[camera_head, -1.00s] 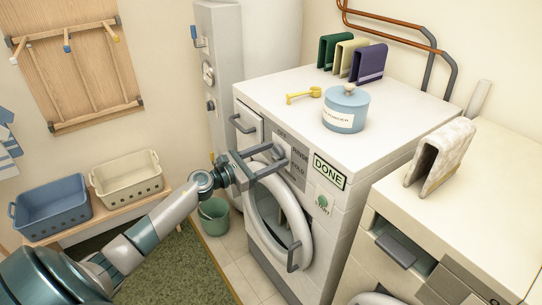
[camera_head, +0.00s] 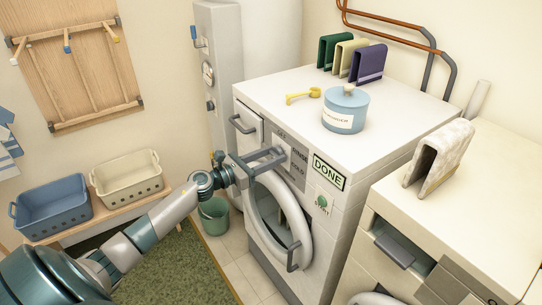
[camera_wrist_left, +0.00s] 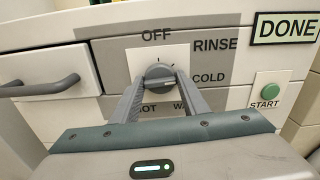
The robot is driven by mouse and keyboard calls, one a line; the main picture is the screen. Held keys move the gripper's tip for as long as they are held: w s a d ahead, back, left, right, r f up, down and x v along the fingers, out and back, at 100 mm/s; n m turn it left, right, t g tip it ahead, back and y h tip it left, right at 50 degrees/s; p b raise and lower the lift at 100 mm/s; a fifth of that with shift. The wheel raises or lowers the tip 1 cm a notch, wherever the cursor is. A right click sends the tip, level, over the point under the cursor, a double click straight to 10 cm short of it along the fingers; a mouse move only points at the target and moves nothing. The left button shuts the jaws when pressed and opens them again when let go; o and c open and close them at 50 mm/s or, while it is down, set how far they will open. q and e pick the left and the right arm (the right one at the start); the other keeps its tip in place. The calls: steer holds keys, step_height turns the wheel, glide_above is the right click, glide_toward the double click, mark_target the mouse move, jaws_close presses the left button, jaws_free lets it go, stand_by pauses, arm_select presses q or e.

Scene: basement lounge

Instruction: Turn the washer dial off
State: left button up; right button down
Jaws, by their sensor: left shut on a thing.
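The washer (camera_head: 330,210) stands in the middle of the head view, with its round door on the front. Its dial (camera_wrist_left: 159,72) is a grey knob in the left wrist view, set on a white plate under the word OFF. RINSE and COLD are printed to its right; HOT and a partly hidden label lie below. My left gripper (camera_head: 284,154) reaches the front panel from the left and is shut on the dial; the fingers (camera_wrist_left: 160,84) sit on either side of it. I cannot tell for certain which label the dial points to. My right gripper is not in view.
A green START button (camera_wrist_left: 269,91) and a DONE sign (camera_wrist_left: 287,28) are right of the dial. A drawer handle (camera_wrist_left: 40,87) sticks out left of it. A blue powder tub (camera_head: 346,108) and yellow scoop (camera_head: 303,96) stand on the washer top. Another appliance (camera_head: 480,215) is at right.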

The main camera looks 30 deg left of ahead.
arm_select(q)
steer(key=n+p, duration=0.1)
steer(key=n, duration=0.3)
steer(key=shift+n, duration=0.3)
steer(key=n+p, duration=0.1)
steer(key=n, duration=0.3)
steer(key=shift+n, duration=0.3)
steer(key=n+p, duration=0.2)
steer(key=n, duration=0.2)
steer(key=shift+n+p, duration=0.5)
steer(key=shift+n, duration=1.6)
steer(key=o, duration=1.1)
steer(key=shift+c, duration=0.2)
